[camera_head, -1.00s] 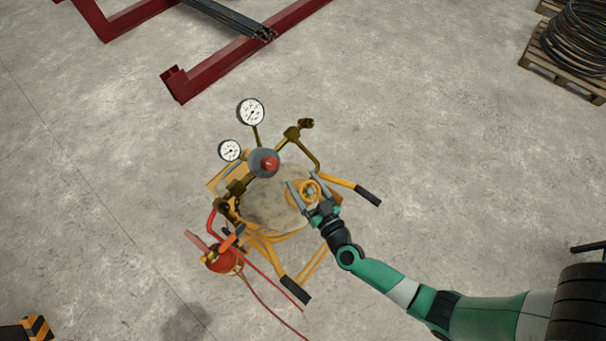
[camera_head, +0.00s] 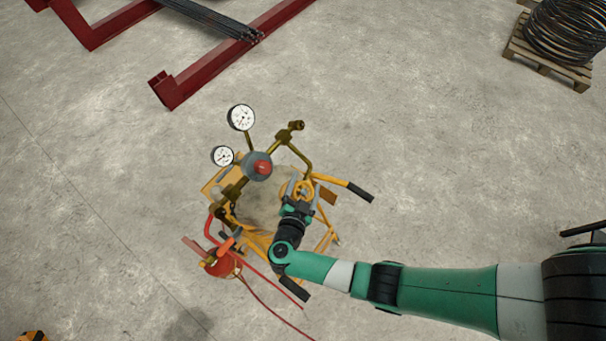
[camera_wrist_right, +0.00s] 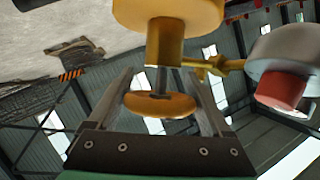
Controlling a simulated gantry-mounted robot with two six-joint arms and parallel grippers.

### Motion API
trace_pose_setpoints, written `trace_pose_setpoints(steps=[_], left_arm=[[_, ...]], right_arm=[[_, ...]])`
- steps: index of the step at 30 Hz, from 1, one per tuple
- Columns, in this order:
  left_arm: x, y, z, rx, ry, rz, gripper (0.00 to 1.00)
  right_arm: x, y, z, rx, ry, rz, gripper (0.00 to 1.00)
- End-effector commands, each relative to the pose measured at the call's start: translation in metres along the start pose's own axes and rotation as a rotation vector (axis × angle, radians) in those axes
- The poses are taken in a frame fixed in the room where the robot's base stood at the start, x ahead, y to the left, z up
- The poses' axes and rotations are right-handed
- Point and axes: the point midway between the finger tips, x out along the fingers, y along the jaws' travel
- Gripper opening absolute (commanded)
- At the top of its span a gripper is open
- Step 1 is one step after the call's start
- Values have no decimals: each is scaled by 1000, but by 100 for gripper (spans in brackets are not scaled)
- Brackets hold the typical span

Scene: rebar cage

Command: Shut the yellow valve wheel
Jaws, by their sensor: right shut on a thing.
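The yellow valve wheel (camera_head: 304,187) sits on the right side of the gas cart, beside the brass pipework. It also shows in the right wrist view (camera_wrist_right: 160,104), end-on on its stem below a yellow valve body (camera_wrist_right: 166,40). My right gripper (camera_head: 301,186) is shut on the wheel, with one finger on each side of its rim. In the right wrist view its two grey fingers flank the wheel. The wrist hides part of the cart below. My left gripper is not in view.
A grey regulator with a red knob (camera_head: 258,166), two gauges (camera_head: 241,117) and brass pipes stand close to the left of the gripper. Black-gripped cart handles (camera_head: 359,191) and a red cylinder (camera_head: 222,263) are nearby.

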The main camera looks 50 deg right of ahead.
Motion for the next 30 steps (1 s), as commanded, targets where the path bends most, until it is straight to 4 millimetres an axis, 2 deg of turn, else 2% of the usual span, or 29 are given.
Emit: trace_pose_setpoints(steps=[11, 24, 30], left_arm=[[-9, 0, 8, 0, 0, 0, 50], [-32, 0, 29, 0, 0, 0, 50], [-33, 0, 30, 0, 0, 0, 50]], right_arm=[[0, 8, 2, 158, 2, 325, 28], [-4, 18, 5, 338, 2, 701, 28], [-7, 20, 4, 407, 1, 855, 28]])
